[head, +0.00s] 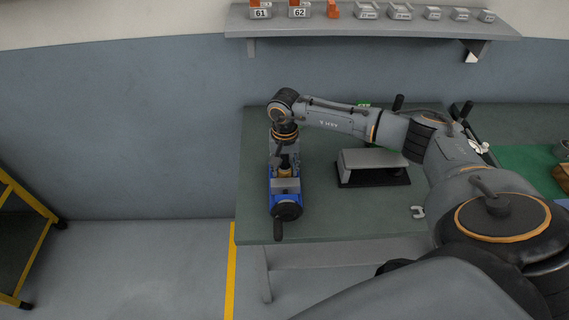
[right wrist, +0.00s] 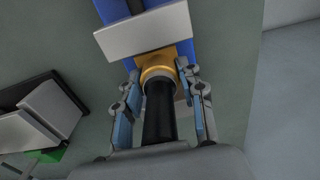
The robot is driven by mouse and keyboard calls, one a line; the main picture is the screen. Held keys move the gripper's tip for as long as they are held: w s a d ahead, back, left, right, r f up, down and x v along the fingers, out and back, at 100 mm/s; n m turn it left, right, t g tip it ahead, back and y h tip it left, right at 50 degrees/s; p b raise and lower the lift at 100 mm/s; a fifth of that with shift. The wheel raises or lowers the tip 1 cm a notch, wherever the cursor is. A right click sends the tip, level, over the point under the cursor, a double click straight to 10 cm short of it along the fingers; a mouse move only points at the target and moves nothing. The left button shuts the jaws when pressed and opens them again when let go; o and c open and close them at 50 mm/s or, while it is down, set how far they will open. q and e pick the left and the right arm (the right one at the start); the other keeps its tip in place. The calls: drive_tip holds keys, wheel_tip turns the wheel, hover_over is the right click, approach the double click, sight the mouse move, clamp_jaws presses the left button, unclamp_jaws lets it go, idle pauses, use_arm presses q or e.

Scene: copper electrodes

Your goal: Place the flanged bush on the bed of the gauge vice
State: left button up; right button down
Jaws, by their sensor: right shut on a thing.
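The gauge vice (head: 272,196) is blue with grey jaws and a dark round end and handle, near the left edge of the green table. It also shows in the right wrist view as a blue body with a pale jaw block (right wrist: 146,30). The flanged bush (right wrist: 157,71) is brass-coloured; a small part of it (head: 285,172) shows in the head view, over the vice between its jaws. My right gripper (right wrist: 161,77) is shut on the bush, a finger on each side. A dark cylinder lies between the fingers. I cannot tell whether the bush touches the bed.
A grey block on a black base (head: 372,176) stands right of the vice. A small grey spanner-like part (head: 417,212) lies near the table's front. A wall shelf (head: 375,25) holds labelled blocks. Bare table (head: 330,220) lies right of the vice.

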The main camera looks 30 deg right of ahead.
drive_tip(key=c, duration=1.3)
unclamp_jaws()
drive_tip(key=shift+f, duration=0.15)
drive_tip(key=o, duration=0.5)
drive_tip(key=shift+r, duration=0.3)
wheel_tip(320, 180, up, 11)
drive_tip(key=b, duration=0.4)
drive_tip(key=shift+r, duration=0.45)
